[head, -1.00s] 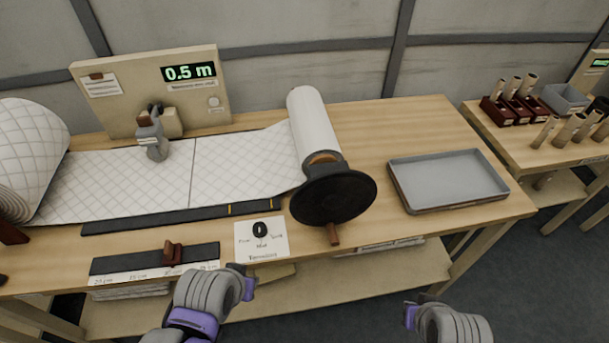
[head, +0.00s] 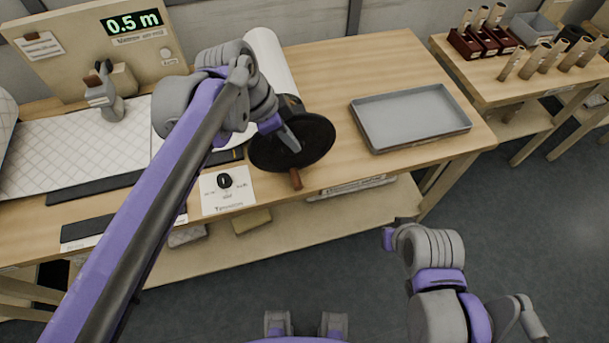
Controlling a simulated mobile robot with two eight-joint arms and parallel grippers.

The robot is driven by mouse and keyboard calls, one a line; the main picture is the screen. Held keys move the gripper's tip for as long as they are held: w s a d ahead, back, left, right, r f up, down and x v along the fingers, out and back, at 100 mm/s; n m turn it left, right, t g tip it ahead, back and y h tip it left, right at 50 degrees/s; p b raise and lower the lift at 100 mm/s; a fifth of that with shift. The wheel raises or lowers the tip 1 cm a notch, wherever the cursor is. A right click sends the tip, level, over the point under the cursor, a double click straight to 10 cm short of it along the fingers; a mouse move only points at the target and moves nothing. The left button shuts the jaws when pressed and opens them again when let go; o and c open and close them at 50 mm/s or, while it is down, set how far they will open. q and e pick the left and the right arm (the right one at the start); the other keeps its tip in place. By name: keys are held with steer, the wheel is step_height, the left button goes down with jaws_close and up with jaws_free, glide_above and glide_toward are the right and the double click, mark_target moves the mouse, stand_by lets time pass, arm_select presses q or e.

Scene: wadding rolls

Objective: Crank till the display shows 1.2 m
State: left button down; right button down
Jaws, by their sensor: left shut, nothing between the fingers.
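The display (head: 132,22) on the wooden panel at the upper left reads 0.5 m. The black crank disc (head: 318,148) faces me at the front end of the white roll (head: 271,62). Its brown handle (head: 296,180) hangs at the bottom of the disc. My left gripper (head: 289,139) is shut and empty, in front of the disc's upper left part and above the handle. I cannot tell whether it touches the disc. My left arm hides part of the quilted wadding (head: 70,158). My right gripper (head: 389,238) is off the table at the lower right; its finger opening is unclear.
A grey tray (head: 410,118) lies on the table right of the crank. A card with a black knob (head: 224,182) is at the front edge. A second table (head: 530,85) with cardboard tubes stands at the right. The table between crank and tray is clear.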

arm_select(q)
steer(key=b+x, duration=0.1)
steer(key=x, duration=1.6)
steer(key=a, duration=0.1)
steer(key=s+a, duration=0.1)
steer(key=a, duration=0.1)
steer(key=shift+a, duration=0.1)
steer(key=shift+a+f, duration=0.15)
steer(key=shift+a, duration=0.2)
steer(key=shift+s+a+y, duration=0.2)
steer(key=shift+a+y, duration=0.2)
steer(key=shift+y, duration=0.4)
